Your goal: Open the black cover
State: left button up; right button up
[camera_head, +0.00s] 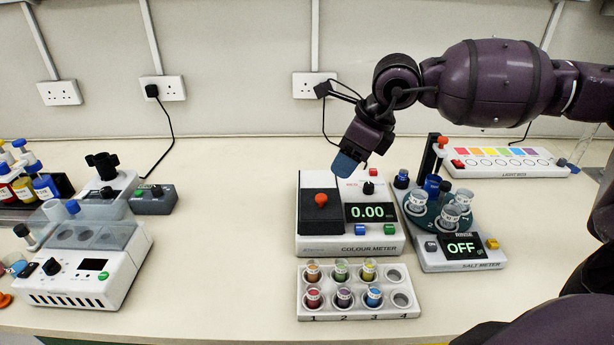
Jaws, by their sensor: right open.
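The black cover (320,220) lies flat and shut on the left part of the white colour meter (378,240). A red-orange knob (321,199) stands on the cover. The meter's display reads 0.00. My right gripper (345,164) reaches in from the upper right and points down. It is open, with blue fingertips that overlap each other in this view. It appears above the back of the meter, up and to the right of the knob, apart from it and holding nothing. My left gripper is out of view.
A rack (309,310) of coloured vials stands in front of the meter. The salt meter (462,260) with its vial carousel stands close on the right. A light box (508,159) lies behind it. Bare bench separates the meter from the white device (85,265) at left.

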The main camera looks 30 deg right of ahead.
aim_at(322, 196)
jog(key=x, duration=0.8)
jog(key=shift+w+f, duration=0.3)
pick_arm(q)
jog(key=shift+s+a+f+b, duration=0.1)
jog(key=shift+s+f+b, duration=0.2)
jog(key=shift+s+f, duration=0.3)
pick_arm(e)
jog(key=shift+x, duration=1)
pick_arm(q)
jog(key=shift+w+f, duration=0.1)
pick_arm(e)
jog(key=shift+d, duration=0.1)
jog(key=shift+c, duration=0.3)
jog(key=c, duration=0.7)
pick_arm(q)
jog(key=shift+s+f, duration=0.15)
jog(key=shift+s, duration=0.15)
pick_arm(e)
grip_shut()
